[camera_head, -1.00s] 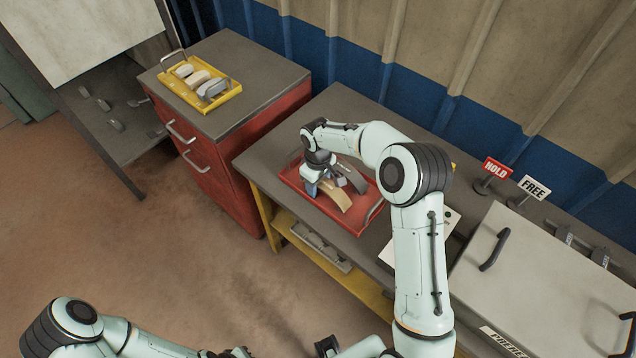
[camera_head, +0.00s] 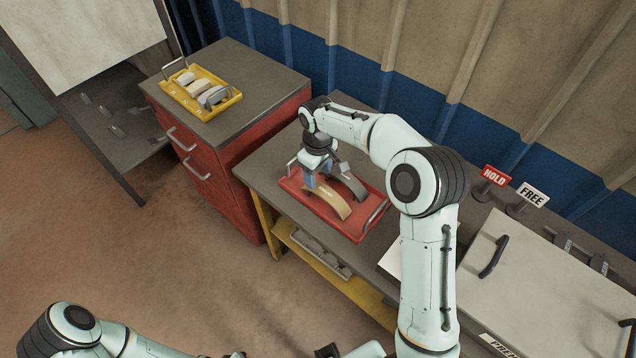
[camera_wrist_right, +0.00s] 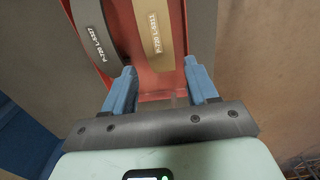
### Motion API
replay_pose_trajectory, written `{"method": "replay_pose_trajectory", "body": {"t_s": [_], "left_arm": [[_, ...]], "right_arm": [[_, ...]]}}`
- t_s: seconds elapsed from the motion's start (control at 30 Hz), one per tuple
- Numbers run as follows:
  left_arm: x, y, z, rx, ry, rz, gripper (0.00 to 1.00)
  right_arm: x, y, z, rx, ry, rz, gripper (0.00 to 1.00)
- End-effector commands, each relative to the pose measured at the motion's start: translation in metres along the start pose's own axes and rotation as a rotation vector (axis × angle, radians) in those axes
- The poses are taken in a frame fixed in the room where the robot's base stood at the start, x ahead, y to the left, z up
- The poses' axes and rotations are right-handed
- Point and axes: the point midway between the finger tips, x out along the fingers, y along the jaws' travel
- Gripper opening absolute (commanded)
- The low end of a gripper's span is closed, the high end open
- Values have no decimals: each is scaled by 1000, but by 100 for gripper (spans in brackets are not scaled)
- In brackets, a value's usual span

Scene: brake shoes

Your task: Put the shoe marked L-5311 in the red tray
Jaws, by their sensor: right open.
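The tan curved shoe (camera_head: 330,201) lies in the red tray (camera_head: 352,234) on the bench. In the right wrist view its label reads P-720 L-5311 (camera_wrist_right: 150,32). A dark grey shoe (camera_head: 350,181) lies beside it in the same tray; its label reads P-720 L-5327 (camera_wrist_right: 95,30).
A yellow tray (camera_head: 222,108) with several shoes stands on the red cabinet (camera_head: 225,165). HOLD (camera_head: 494,176) and FREE (camera_head: 533,194) signs stand behind a large pale lidded box (camera_head: 560,290) at the right. A low shelf (camera_head: 355,293) under the bench holds a grey part.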

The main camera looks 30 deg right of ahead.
Motion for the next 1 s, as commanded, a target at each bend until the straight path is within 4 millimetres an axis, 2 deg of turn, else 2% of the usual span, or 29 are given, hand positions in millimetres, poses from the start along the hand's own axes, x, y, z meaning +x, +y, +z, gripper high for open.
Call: {"method": "replay_pose_trajectory", "body": {"t_s": [0.1, 0.27, 1.0], "left_arm": [[-3, 2, -2, 1, 3, 1, 0], [-5, 2, -2, 1, 3, 1, 0], [-4, 2, -2, 1, 3, 1, 0]], "right_arm": [[-20, 0, -1, 0, 3, 0, 58], [-31, 0, 0, -1, 1, -1, 58], [-32, 0, 0, -1, -1, -1, 58]]}}
